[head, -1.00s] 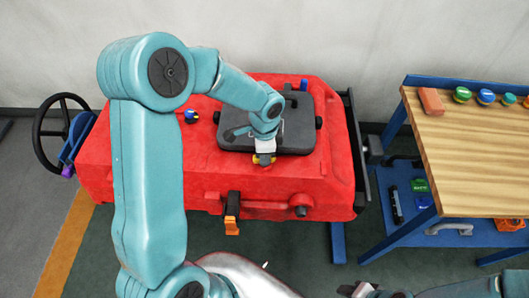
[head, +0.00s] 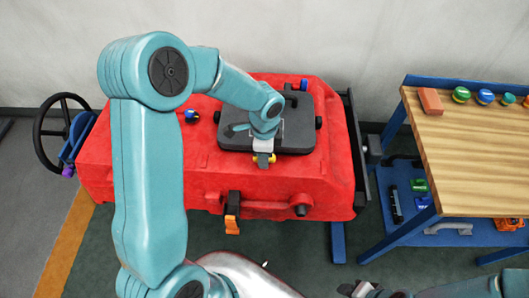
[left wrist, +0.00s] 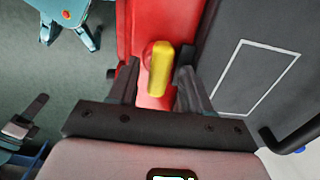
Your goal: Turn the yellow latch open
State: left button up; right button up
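The yellow latch (head: 263,159) is at the front edge of the dark lid on the red tank. In the left wrist view the latch (left wrist: 159,69) is a short yellow bar beside a small red knob, and it lies between the two dark fingers of my left gripper (left wrist: 158,75). Those fingers are spread, with red surface showing on both sides of the latch. In the head view my left gripper (head: 264,149) reaches down over the latch and partly hides it. My right gripper (head: 362,290) is low at the bottom edge, far from the latch; its finger gap is unclear.
The dark lid (head: 296,132) lies on the red tank (head: 330,180). A black handwheel (head: 38,130) is at the left. An orange latch (head: 231,224) hangs on the tank's front. A wooden-topped workbench (head: 470,150) with several small items stands at the right.

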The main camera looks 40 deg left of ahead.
pick_arm(q)
notch_tip(320, 180, up, 16)
jog(key=shift+r, duration=0.2)
dwell(0.4)
jog(key=shift+s, duration=0.1)
dwell(0.4)
